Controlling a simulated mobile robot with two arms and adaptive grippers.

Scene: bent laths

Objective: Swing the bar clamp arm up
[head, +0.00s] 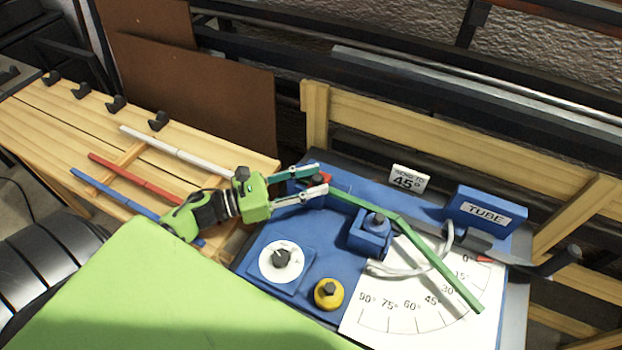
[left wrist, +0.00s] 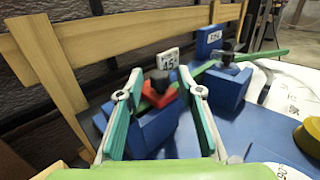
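The bar clamp is a red arm (left wrist: 157,95) with a black knob on a blue block (left wrist: 140,128). In the head view the red arm (head: 321,178) is mostly hidden by my left gripper (head: 319,180). A green lath (head: 437,262) runs from the clamp past a blue block with a dark knob (head: 370,232) and bends across the dial. In the left wrist view my left gripper (left wrist: 161,80) is open, with its fingers on either side of the red arm and knob. I cannot tell whether they touch it. My right gripper is not in view.
The white angle dial (head: 400,318), a blue TUBE box (head: 485,210), a 45 sign (head: 408,180), a round white dial (head: 281,261) and a yellow knob (head: 328,293) are on the blue bench. White, red (head: 130,175) and blue laths lie on the wooden table at left.

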